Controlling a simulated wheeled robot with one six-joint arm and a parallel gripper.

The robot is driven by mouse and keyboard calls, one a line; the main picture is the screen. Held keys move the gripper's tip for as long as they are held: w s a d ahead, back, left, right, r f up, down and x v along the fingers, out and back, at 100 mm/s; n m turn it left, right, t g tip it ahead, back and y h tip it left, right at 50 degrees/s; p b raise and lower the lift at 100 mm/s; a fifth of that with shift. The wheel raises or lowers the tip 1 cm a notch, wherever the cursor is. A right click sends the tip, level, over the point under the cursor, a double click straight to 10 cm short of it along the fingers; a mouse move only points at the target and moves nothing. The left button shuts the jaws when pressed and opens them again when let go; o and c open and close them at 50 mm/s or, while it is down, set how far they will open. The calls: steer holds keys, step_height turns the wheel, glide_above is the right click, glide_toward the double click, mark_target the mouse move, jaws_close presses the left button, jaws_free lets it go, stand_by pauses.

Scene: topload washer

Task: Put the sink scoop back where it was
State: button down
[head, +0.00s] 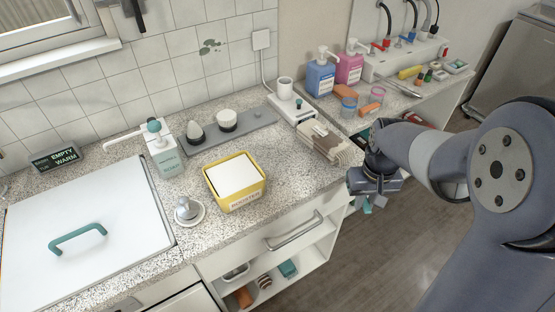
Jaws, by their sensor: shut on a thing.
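My gripper (372,197) hangs off the right end of the counter, in front of the lower side shelf. It points down and is shut on a small teal thing (380,201), which I take to be the sink scoop. Most of that thing is hidden by the gripper and its shape is unclear. The thing is apart from the counter top as far as I can see. No other scoop shows.
The speckled counter (300,195) bears a white lid (110,215) with a teal handle, a pump bottle (165,155), a yellow box (235,182) and a folded cloth stack (325,143) near my gripper. Bottles and cups crowd the side shelf (405,105). Open floor (365,255) lies below.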

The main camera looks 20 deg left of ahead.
steer(key=s+a+r+n, duration=0.6)
steer(key=a+r, duration=0.3)
steer(key=a, duration=0.3)
steer(key=shift+s+a, duration=0.2)
steer(key=shift+s, duration=0.3)
